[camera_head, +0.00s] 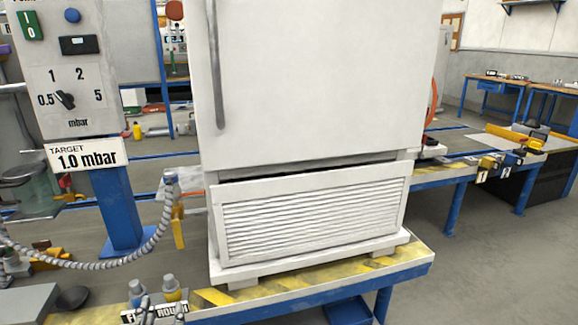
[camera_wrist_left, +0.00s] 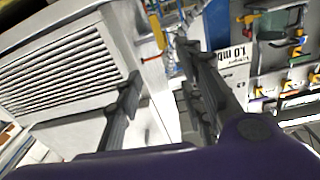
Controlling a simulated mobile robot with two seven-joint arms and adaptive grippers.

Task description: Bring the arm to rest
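My left gripper (camera_head: 162,311) shows only as grey fingertips at the bottom edge of the head view, close to the label and small fittings there. In the left wrist view the gripper (camera_wrist_left: 158,62) has its two dark fingers spread apart. The white cabinet's louvred panel (camera_wrist_left: 60,75) lies behind and to the left of the fingers. My right gripper is in neither view.
A white cabinet (camera_head: 310,90) stands on a blue workbench (camera_head: 410,268) with yellow edging. At left is a grey control box (camera_head: 85,110) with a knob (camera_head: 65,99) and a "1.0 mbar" sign (camera_head: 87,156). A grey hose (camera_head: 120,260) hangs below. Two capped fittings (camera_head: 170,287) stand near the fingertips.

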